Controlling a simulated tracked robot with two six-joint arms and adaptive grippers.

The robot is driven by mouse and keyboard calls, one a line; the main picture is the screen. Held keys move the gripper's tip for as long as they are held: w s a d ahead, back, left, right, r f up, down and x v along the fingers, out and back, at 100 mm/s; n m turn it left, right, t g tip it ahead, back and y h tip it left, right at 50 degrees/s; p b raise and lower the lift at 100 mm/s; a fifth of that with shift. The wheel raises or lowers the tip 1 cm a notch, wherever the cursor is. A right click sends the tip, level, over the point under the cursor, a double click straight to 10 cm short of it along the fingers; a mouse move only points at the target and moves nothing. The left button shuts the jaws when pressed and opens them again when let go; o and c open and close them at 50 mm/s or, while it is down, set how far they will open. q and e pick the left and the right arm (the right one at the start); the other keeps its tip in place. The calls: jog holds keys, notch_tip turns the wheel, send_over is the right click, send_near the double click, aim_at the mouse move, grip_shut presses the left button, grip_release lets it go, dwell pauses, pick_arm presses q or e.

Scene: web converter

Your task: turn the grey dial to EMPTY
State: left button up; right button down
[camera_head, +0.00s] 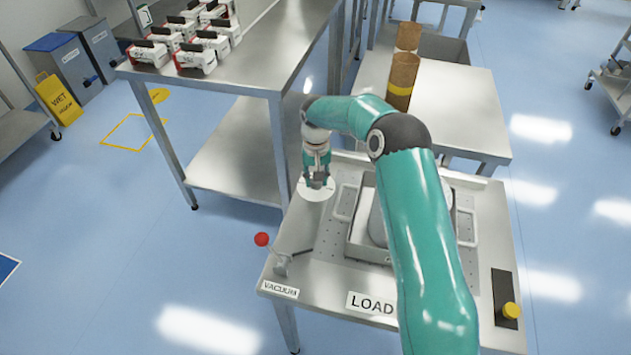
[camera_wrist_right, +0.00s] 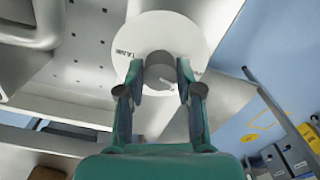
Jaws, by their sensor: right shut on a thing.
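The grey dial (camera_wrist_right: 160,72) is a round knob at the centre of a white disc (camera_wrist_right: 190,32) in the right wrist view. Small dark lettering shows on the left of the disc, too unclear to read for sure. My right gripper (camera_wrist_right: 159,80) has one finger on each side of the knob and is shut on it. In the head view the right gripper (camera_head: 318,180) points down over the white disc (camera_head: 314,194) at the bench's back left, and hides the knob. My left gripper is in neither view.
A red-knobbed lever (camera_head: 262,240) stands by the VACUUM label (camera_head: 281,290). A metal tray (camera_head: 366,252) is right of the dial, partly behind my arm. A yellow button (camera_head: 512,310) is at the bench's right. A steel table (camera_head: 270,60) stands close behind.

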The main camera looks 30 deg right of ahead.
jog(key=shift+w+r+n+b, duration=0.1)
jog(key=shift+n+b, duration=0.2)
jog(key=shift+n, duration=0.9)
jog(key=c, duration=0.8)
grip_release()
jog(key=shift+o, duration=0.2)
notch_tip(320, 180, up, 12)
